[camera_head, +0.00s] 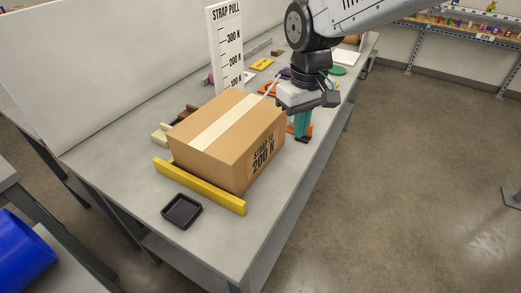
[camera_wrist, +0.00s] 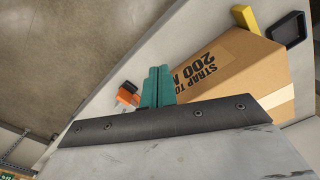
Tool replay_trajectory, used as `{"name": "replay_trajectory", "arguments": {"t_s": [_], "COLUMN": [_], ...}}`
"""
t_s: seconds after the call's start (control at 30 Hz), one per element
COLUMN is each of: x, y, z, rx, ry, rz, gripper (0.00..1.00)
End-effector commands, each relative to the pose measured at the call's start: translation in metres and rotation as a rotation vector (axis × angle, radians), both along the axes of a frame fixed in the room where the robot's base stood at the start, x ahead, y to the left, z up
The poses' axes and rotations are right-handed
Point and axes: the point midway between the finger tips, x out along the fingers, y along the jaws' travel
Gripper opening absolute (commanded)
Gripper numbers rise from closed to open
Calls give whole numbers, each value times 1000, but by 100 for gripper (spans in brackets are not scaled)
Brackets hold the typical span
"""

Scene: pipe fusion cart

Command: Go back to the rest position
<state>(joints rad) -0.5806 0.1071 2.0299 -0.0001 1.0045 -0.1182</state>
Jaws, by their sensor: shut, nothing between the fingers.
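My gripper (camera_head: 303,125) hangs at the right side of the cardboard box (camera_head: 205,153), over the grey bench. Its teal fingers are shut together with nothing between them. In the wrist view the teal fingers (camera_wrist: 157,88) point toward the bench beside the box (camera_wrist: 225,62), apart from its printed side as far as I can tell. The box is closed, with a pale tape strip along its top and "200 N" printed on its near side. An orange item (camera_wrist: 127,92) lies close to the fingers and is partly hidden.
A yellow bar (camera_head: 200,186) lies along the box's front, with a black tray (camera_head: 182,211) before it. A white "STRAP PULL" scale board (camera_head: 226,45) stands behind the box. Small coloured items lie at the back of the bench.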

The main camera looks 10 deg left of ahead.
Motion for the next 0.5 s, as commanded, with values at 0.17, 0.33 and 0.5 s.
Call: {"name": "replay_trajectory", "arguments": {"t_s": [0.17,0.33,0.5], "x": [0,-5,-40], "y": [0,-4,-39], "z": [0,-3,-4], "rx": [0,-14,-53], "ry": [0,21,78], "rz": [0,-14,-69], "gripper": [0,0,0]}}
